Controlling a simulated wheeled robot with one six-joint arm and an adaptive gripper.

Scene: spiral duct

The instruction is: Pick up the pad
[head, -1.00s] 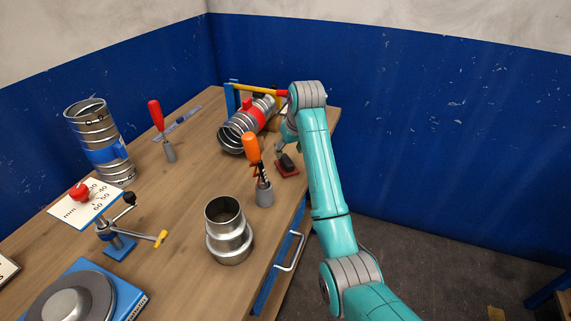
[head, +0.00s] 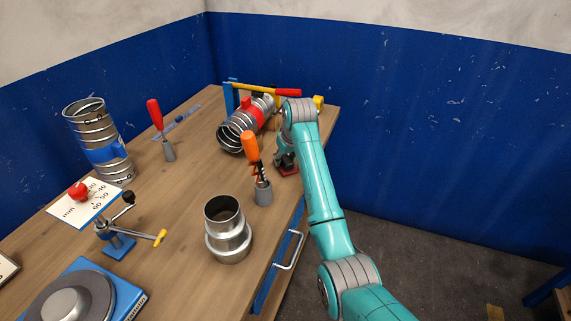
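A small red pad (head: 289,173) lies near the right edge of the wooden table. Only a thin part of it shows, because my gripper and forearm cover the rest. My gripper (head: 284,161) points down right over it, with its dark fingers low at the pad. I cannot tell whether the fingers touch it or how far apart they are. A dark piece that sat on the red base is now hidden or merged with the fingers.
An orange-handled tool in a grey holder (head: 264,194) stands just left of my gripper. A spiral duct with a red band (head: 238,133) lies behind. A stepped metal reducer (head: 228,238) stands in front. A blue stand with a red-and-yellow bar (head: 231,97) is at the back.

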